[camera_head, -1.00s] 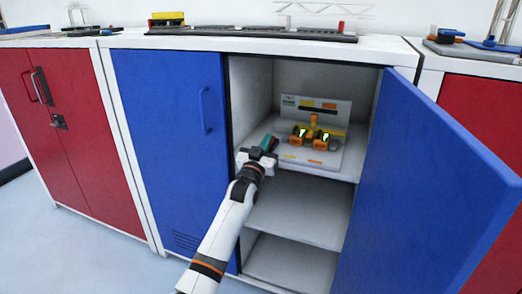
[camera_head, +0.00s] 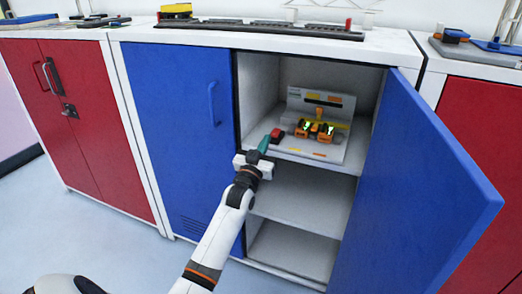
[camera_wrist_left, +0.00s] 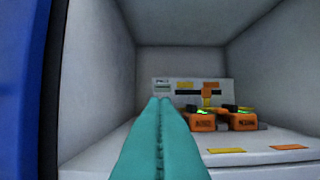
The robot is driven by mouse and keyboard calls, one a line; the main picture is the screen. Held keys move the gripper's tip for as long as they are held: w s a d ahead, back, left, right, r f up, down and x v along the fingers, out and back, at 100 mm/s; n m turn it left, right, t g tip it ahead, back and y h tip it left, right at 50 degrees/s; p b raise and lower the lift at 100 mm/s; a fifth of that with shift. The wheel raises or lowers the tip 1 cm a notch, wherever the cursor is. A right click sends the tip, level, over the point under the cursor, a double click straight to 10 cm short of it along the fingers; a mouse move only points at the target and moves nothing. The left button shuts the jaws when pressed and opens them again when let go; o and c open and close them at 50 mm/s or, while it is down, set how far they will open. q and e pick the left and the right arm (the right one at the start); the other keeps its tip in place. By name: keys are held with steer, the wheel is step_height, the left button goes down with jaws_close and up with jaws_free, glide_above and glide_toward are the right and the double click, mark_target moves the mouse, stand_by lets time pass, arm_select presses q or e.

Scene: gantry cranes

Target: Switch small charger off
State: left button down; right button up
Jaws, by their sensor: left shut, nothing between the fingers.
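Two orange charger units with green-lit displays stand side by side on a grey-white panel stand (camera_head: 335,150) on the cabinet's upper shelf. The left unit (camera_head: 304,127) and right unit (camera_head: 325,133) also show in the left wrist view, left (camera_wrist_left: 202,121) and right (camera_wrist_left: 241,121). I cannot tell which is the small charger. A small red block (camera_head: 276,135) sits left of them, just beyond my fingers. My left gripper (camera_head: 265,141) is shut and empty at the opening's left side, short of the units. Its teal fingers (camera_wrist_left: 160,135) hide part of the wrist view. My right gripper is not visible.
The blue right door (camera_head: 425,190) stands wide open; the blue left door (camera_head: 175,130) is closed beside my arm. The cabinet's left wall (camera_wrist_left: 90,80) is close to the fingers. An empty middle shelf (camera_head: 305,205) lies below.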

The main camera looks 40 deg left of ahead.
arm_select(q)
steer(key=shift+f+v, duration=0.15)
steer(key=shift+v, duration=0.7)
steer(key=shift+f+v, duration=0.15)
steer(key=shift+v, duration=0.65)
steer(key=shift+w+d+f, duration=0.1)
